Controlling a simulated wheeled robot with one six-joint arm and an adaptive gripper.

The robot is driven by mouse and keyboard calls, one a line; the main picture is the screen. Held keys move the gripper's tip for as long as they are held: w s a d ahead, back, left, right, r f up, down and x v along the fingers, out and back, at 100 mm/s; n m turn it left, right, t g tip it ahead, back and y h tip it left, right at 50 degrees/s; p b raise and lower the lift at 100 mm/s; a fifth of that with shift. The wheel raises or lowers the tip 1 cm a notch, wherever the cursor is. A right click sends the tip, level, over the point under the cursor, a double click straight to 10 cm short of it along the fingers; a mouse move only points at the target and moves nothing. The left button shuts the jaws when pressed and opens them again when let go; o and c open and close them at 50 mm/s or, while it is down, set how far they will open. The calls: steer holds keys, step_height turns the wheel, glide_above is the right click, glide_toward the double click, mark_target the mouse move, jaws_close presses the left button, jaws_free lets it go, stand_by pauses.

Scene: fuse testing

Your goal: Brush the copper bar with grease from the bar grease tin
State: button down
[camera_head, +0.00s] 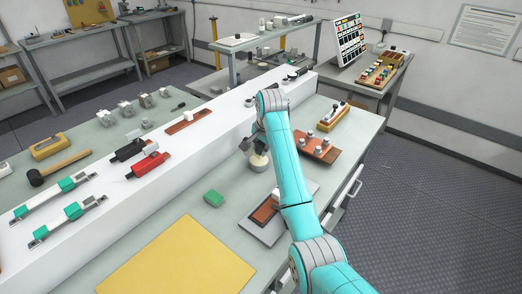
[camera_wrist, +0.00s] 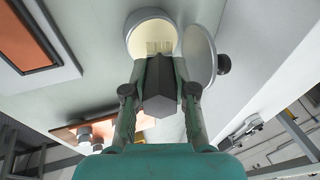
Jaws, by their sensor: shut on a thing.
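My gripper (camera_wrist: 158,85) is shut on a brush with a dark grey block handle (camera_wrist: 159,88) and pale bristles (camera_wrist: 158,47). The bristles overlap the opening of a round tin (camera_wrist: 130,40) with cream contents; whether they touch the grease is unclear. The tin also shows below my gripper in the head view (camera_head: 258,163). A round grey lid (camera_wrist: 199,56) is beside the tin. A copper-coloured bar with several grey posts (camera_head: 314,147) lies right of the tin; it also shows in the wrist view (camera_wrist: 70,133). Another copper-coloured plate (camera_head: 264,214) sits in a grey tray, partly behind my arm.
A long white raised shelf (camera_head: 95,227) runs along the bench with red and black tools on it. A yellow-based fixture (camera_head: 334,117) stands right of my arm.

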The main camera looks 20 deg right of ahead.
steer(key=shift+r, duration=2.85)
